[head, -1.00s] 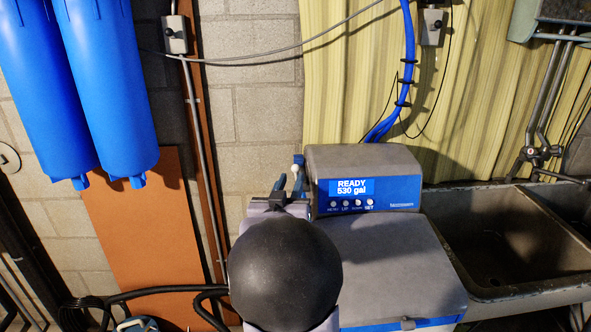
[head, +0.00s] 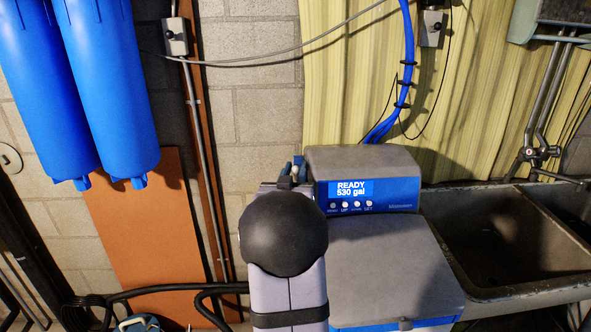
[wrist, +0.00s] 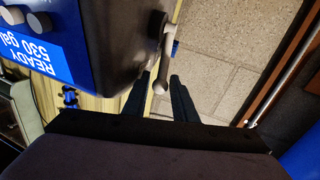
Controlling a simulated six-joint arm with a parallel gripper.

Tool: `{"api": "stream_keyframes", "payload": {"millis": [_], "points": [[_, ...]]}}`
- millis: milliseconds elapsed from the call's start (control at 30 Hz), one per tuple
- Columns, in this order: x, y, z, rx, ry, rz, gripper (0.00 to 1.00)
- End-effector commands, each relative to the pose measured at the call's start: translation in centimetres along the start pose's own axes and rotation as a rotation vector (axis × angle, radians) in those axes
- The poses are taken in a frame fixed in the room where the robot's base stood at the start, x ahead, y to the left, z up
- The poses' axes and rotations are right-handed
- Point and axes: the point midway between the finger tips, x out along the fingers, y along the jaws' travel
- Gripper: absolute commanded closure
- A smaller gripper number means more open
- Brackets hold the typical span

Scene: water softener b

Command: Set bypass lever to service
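The water softener (head: 365,165) has a grey head with a blue panel reading "READY 530 gal". On its side, in the wrist view, a grey bypass lever (wrist: 163,50) ends in a round pale knob (wrist: 160,87). My gripper (wrist: 160,76) is open. Its two dark fingers stand on either side of the knob, with a gap visible on both sides; contact cannot be made out. In the head view my gripper (head: 291,173) is at the left side of the softener head, and my wrist hides most of the lever.
A stone sink (head: 500,240) stands at the right. Blue filter housings (head: 90,90) hang at the left. Blue pipes (head: 404,85) rise behind the softener. A black hose (head: 170,290) runs low at the left. A brick wall (head: 245,100) is behind.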

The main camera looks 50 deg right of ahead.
Motion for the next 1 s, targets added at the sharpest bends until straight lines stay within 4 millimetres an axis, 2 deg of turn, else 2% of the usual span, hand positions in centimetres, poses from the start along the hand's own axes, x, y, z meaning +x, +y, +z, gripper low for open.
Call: {"api": "stream_keyframes", "payload": {"millis": [167,200,300,567,1000], "points": [[0.0,0.0,0.0,0.0,-0.001,0.0,0.75],[0.0,0.0,0.0,0.0,-0.001,0.0,0.77],[0.0,0.0,0.0,0.0,-0.001,0.0,1.0],[0.1,0.0,-0.2,-0.003,-0.012,-0.001,1.0],[1.5,-0.2,-1.1,-0.046,-0.18,-0.017,1.0]]}}
